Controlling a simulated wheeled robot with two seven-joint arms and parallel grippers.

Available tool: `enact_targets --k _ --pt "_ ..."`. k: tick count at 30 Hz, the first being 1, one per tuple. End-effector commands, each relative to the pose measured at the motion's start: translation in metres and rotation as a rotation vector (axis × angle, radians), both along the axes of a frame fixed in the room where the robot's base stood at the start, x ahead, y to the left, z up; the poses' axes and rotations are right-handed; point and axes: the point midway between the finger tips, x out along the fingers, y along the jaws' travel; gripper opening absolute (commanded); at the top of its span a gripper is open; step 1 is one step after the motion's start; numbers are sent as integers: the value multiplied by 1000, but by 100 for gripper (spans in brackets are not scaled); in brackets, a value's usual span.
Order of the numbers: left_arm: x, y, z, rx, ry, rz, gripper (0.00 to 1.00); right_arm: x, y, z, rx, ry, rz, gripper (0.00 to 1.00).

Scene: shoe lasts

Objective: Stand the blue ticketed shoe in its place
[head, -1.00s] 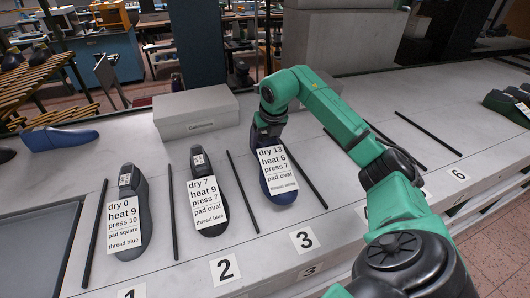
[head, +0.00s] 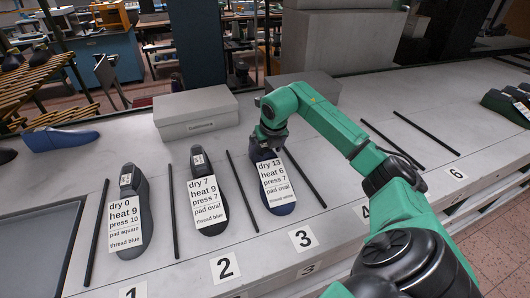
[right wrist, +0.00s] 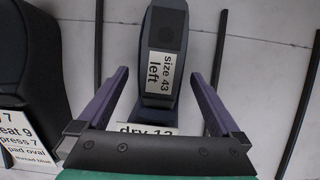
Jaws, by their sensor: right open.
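The blue ticketed shoe (head: 285,209) stands on the bench behind number tile 3 (head: 303,239), between two black rods. Its white ticket (head: 273,182) reads dry 13, heat 6, press 7, pad oval. In the right wrist view its heel end (right wrist: 165,25) carries a "Size 43 left" label (right wrist: 159,72). My right gripper (head: 268,141) is at that heel end. In the right wrist view its fingers (right wrist: 159,76) are open, one on each side of the shoe, with a gap showing on both sides. My left gripper is not in view.
Dark ticketed shoes stand at places 1 (head: 130,225) and 2 (head: 209,213). Black rods (head: 241,190) divide the places. A grey lidded box (head: 196,112) stands behind, with another (head: 300,88) farther right. A blue unticketed shoe (head: 60,139) lies at left.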

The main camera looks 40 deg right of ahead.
Motion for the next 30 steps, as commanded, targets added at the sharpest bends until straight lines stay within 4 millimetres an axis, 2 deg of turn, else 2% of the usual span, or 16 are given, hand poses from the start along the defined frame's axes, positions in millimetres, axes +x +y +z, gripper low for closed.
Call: enact_targets --k 9,12,15,23,26,30 --pt "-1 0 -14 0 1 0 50 -30 10 76 -3 -4 1 100" --pt "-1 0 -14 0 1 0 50 -35 12 92 -3 -3 1 100" --pt "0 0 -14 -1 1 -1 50 -38 13 98 -2 -1 1 100" --pt "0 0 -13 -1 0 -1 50 -39 13 99 -1 0 2 100" --pt "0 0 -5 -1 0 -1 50 -39 13 107 -2 1 1 100" --pt "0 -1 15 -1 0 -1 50 -39 13 126 -2 1 1 100"
